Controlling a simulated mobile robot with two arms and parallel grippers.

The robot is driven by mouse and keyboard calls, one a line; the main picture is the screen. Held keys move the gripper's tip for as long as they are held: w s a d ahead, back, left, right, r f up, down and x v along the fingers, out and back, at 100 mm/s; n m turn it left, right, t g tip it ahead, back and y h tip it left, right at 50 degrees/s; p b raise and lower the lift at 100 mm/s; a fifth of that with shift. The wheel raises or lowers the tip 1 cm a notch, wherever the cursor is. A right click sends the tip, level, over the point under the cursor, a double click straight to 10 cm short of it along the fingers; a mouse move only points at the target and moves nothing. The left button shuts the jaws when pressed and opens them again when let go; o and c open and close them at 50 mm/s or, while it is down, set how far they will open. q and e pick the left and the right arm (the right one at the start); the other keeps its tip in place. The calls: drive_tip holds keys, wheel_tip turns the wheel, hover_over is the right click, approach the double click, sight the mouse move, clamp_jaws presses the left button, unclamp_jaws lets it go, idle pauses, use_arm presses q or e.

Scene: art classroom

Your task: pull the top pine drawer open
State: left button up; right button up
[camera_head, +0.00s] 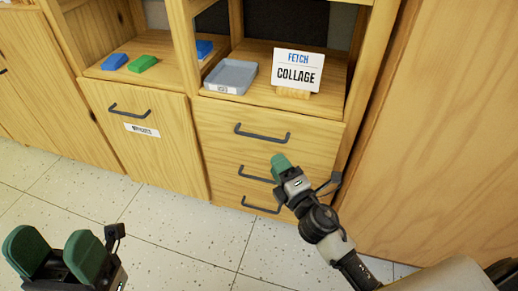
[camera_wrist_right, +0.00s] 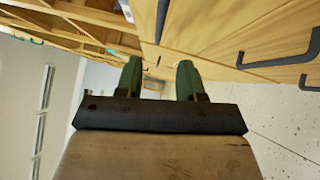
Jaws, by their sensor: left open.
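The top pine drawer (camera_head: 215,116) is in the head view, right of centre in the cabinet, and its front looks flush. Its dark bar handle (camera_head: 262,133) is uncovered. My right gripper (camera_head: 281,162) is in front of the drawer stack, below and right of that handle, and overlaps the second drawer's handle end. In the right wrist view my right gripper (camera_wrist_right: 160,78) has its green fingers apart, with nothing between them; dark handles (camera_wrist_right: 283,52) show to the right. My left gripper (camera_head: 57,252) is open and empty at the lower left, over the floor.
Lower drawer handles (camera_head: 262,206) sit below. Above are a grey tray (camera_head: 231,76) and a "FETCH COLLAGE" sign (camera_head: 299,69). A labelled door front (camera_head: 150,145) is to the left. A tall wooden panel (camera_head: 430,130) stands right. The speckled floor (camera_head: 180,225) is clear.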

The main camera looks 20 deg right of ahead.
sight(259, 136)
drive_tip(key=x, duration=1)
drive_tip(key=shift+w+a+r, duration=0.1)
drive_tip(key=shift+w+r, duration=0.1)
drive_tip(key=shift+w, duration=0.15)
clamp_jaws()
